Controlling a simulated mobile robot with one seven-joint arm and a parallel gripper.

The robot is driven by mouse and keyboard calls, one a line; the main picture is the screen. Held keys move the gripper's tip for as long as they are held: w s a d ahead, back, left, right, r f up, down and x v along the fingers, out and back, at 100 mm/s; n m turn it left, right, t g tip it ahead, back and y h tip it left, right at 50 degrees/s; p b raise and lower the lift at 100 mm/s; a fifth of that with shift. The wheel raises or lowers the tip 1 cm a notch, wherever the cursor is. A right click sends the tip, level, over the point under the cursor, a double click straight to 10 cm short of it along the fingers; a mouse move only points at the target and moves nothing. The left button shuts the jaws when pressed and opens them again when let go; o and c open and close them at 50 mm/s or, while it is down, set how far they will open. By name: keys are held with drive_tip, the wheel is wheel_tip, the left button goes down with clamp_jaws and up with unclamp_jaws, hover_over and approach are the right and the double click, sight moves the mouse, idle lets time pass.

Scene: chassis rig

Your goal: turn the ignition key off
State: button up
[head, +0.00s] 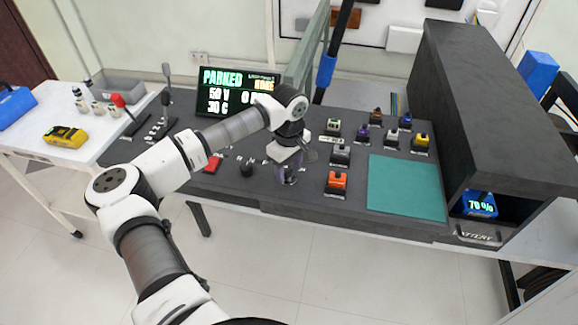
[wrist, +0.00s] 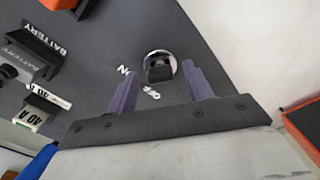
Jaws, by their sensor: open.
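The ignition key (wrist: 160,70) is a black bow in a round silver ring on the dark panel, seen in the wrist view. In the head view my gripper (head: 287,178) points down over the panel, and I cannot make out the key there.
The dark bench (head: 225,183) carries a black knob (head: 247,168), a red switch (head: 212,163) and an orange block (head: 337,181). A green mat (head: 407,188) lies at right. The display (head: 236,92) reads PARKED. A grey battery block (wrist: 35,50) shows left in the wrist view.

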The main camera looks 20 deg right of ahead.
drive_tip(key=c, duration=1)
